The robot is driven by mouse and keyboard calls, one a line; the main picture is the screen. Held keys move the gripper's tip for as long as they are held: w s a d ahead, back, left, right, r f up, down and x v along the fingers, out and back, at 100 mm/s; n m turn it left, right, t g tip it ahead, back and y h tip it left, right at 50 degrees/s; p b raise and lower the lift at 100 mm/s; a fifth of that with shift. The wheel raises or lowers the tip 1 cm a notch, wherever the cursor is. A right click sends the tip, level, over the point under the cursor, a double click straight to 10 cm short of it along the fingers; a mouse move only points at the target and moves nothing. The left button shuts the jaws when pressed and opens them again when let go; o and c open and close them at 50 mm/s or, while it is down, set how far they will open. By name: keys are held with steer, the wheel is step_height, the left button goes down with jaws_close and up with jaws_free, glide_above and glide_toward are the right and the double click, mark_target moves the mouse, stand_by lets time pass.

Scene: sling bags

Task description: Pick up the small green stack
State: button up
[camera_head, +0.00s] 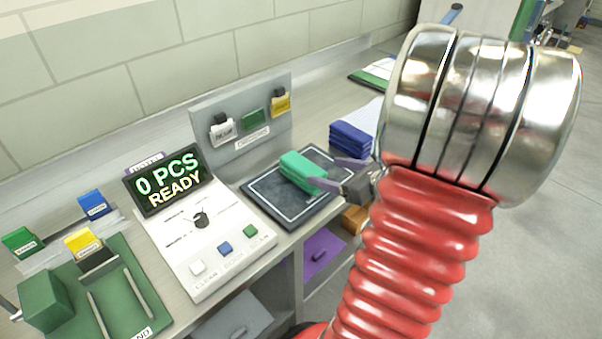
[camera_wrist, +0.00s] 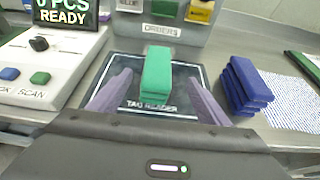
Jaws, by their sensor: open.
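The small green stack (camera_head: 302,170) lies on the dark tag reader pad (camera_head: 268,203). In the wrist view the green stack (camera_wrist: 156,74) sits between the two purple fingers of my gripper (camera_wrist: 154,92), with a gap on each side. My gripper (camera_head: 338,173) is open and reaches in over the pad from the right in the head view. The wrist view shows the tag reader pad (camera_wrist: 112,70) under the stack and fingers. I cannot tell exactly how high the fingertips are above the pad.
A blue stack (camera_wrist: 243,86) lies right of the pad, near a patterned white sheet (camera_wrist: 290,98). The control console (camera_head: 203,238) with its display reading "0 PCS READY" (camera_head: 168,181) stands left. Behind is an orders panel (camera_head: 240,112) with hanging tags. A green fixture (camera_head: 125,278) is far left.

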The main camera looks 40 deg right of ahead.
mark_target(306, 166)
steer(key=shift+x, duration=2.9)
steer(key=shift+a+x, duration=0.1)
steer(key=shift+x, duration=1.2)
steer(key=shift+a+x, duration=0.15)
steer(key=shift+x, duration=1.15)
steer(key=c, duration=1.2)
steer(key=shift+c, duration=0.2)
steer(key=shift+r, duration=5)
